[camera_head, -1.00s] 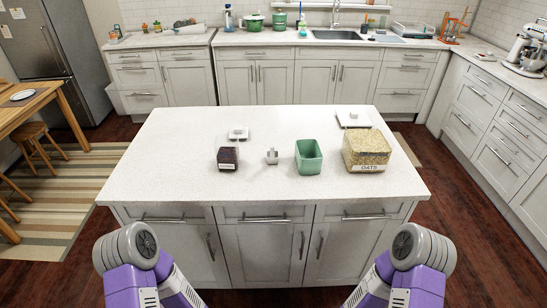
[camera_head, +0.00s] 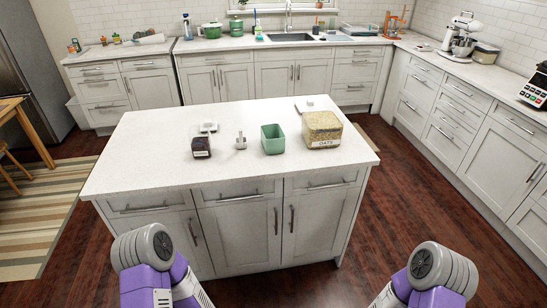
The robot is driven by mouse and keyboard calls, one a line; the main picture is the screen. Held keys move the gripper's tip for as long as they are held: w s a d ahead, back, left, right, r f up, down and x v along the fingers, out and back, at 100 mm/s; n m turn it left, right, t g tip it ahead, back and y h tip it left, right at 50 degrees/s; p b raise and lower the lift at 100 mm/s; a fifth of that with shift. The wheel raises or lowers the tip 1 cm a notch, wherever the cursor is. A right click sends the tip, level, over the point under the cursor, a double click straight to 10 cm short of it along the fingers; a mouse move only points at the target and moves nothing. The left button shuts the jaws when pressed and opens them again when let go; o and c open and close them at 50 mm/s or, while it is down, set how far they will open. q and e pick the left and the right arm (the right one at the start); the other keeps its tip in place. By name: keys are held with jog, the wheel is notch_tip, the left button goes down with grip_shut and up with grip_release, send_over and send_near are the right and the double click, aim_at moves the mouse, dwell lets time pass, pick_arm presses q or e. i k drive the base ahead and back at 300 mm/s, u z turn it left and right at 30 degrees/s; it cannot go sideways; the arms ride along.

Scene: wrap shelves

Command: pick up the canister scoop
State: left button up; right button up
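A small pale grey scoop (camera_head: 241,141) stands on the white island top (camera_head: 150,150). It is between a small dark labelled canister (camera_head: 201,147) on its left and an open green container (camera_head: 273,140) on its right. A larger clear canister of oats (camera_head: 322,130) stands at the right. Two pale square lids lie behind them, one behind the dark canister (camera_head: 208,127) and one behind the oats (camera_head: 305,104). Both my arms show only as purple and grey links at the bottom edge, well short of the island. My grippers are out of view.
The island's near cabinet front (camera_head: 243,225) faces me, with dark wood floor (camera_head: 400,220) on its right. A wooden table (camera_head: 22,125) stands at the left over a striped rug (camera_head: 45,205). Counters with a sink and a stand mixer (camera_head: 460,38) line the back and right.

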aim_at(241, 141)
jog(key=z, duration=0.35)
jog(key=k, duration=0.6)
jog(key=u, duration=0.75)
jog(key=i, duration=1.7)
jog(key=z, duration=0.9)
